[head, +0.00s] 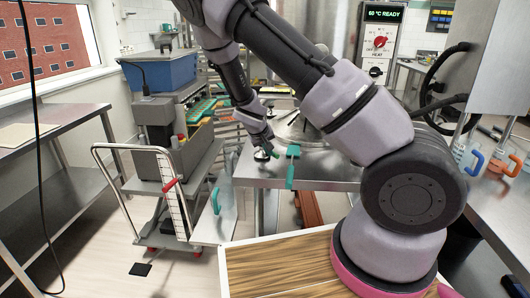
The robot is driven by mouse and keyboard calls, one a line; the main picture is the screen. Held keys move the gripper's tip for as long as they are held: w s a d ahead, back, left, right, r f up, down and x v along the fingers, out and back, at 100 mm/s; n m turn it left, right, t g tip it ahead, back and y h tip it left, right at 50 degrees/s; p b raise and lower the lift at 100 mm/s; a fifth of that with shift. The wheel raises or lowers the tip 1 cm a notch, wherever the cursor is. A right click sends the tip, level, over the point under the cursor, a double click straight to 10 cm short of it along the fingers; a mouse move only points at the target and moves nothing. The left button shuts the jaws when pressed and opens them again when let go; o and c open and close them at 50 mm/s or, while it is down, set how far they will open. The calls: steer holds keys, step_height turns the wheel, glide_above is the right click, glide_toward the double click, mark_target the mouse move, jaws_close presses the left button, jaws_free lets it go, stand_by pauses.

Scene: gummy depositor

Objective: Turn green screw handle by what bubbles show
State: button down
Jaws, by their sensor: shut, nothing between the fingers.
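A green T-shaped handle (292,152) shows at the near edge of the steel table, with a green stem hanging below the edge. It looks like the green screw handle, but I cannot be sure. My gripper (264,153) is small in the head view, just left of this handle over the table's near left corner. It is shut and empty, and appears apart from the handle. No bubbles can be made out. My arm hides much of the table's right side and whatever stands behind it.
The steel table (330,172) stands ahead. A control panel reading "60 °C READY" (381,40) stands behind. Blue and orange handles (485,163) are at right.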

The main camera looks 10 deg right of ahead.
steer(key=shift+d+n+t+y, duration=0.3)
steer(key=shift+d+n, duration=0.2)
steer(key=shift+d, duration=0.05)
steer(key=n, duration=0.1)
steer(key=d+n+y, duration=0.1)
steer(key=shift+w+n+t, duration=0.1)
steer(key=shift+n+t, duration=0.2)
steer(key=shift+w+d+n+y, duration=0.2)
steer(key=shift+d+n+y, duration=0.15)
steer(key=shift+n+y, duration=0.25)
steer(key=shift+a, duration=0.1)
